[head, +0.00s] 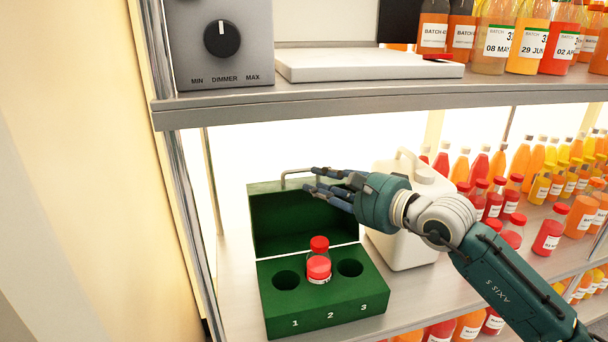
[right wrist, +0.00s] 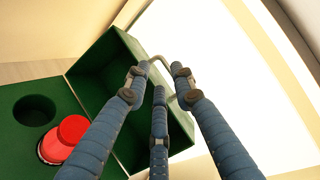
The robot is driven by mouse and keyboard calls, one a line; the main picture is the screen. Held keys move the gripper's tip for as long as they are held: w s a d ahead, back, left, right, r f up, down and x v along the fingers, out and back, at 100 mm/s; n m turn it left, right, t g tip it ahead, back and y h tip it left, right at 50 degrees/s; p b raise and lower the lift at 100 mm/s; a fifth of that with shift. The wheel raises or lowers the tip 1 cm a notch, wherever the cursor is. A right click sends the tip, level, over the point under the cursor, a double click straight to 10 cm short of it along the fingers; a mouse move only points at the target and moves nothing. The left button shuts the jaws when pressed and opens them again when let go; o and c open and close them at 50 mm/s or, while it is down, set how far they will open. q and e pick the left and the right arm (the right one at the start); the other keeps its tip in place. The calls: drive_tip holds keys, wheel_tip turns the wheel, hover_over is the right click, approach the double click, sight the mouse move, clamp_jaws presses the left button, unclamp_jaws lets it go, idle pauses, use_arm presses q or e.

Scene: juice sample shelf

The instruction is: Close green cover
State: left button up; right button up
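The green box (head: 350,299) stands on the lower shelf with its green cover (head: 280,222) raised upright at the back. A metal handle (head: 286,176) sits on the cover's top edge. A small red-capped bottle (head: 319,266) stands in the middle hole, number 2; holes 1 and 3 are empty. My right gripper (head: 319,181) is at the cover's top edge, its fingers spread and apart. In the right wrist view, the fingertips are around or right beside the handle (right wrist: 163,61); I cannot tell whether they touch it. The cover (right wrist: 98,75) shows there too. My left gripper is not in view.
A white canister (head: 410,250) stands right of the box, behind my right arm. Juice bottles (head: 550,232) fill the shelf's right side. The upper shelf edge (head: 350,106) runs above the gripper. A metal post stands left; some shelf is free beside the box.

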drive_tip(key=shift+n+h, duration=0.4)
drive_tip(key=shift+h, duration=0.5)
drive_tip(key=w+a+f, duration=0.1)
drive_tip(key=w, duration=0.2)
drive_tip(key=w+a+f, duration=0.1)
drive_tip(key=w+a, duration=0.1)
drive_tip(key=w, duration=0.1)
drive_tip(key=w+a+f, duration=0.1)
drive_tip(key=w, duration=0.3)
drive_tip(key=shift+a+f, duration=0.1)
drive_tip(key=shift+a, duration=0.05)
clamp_jaws()
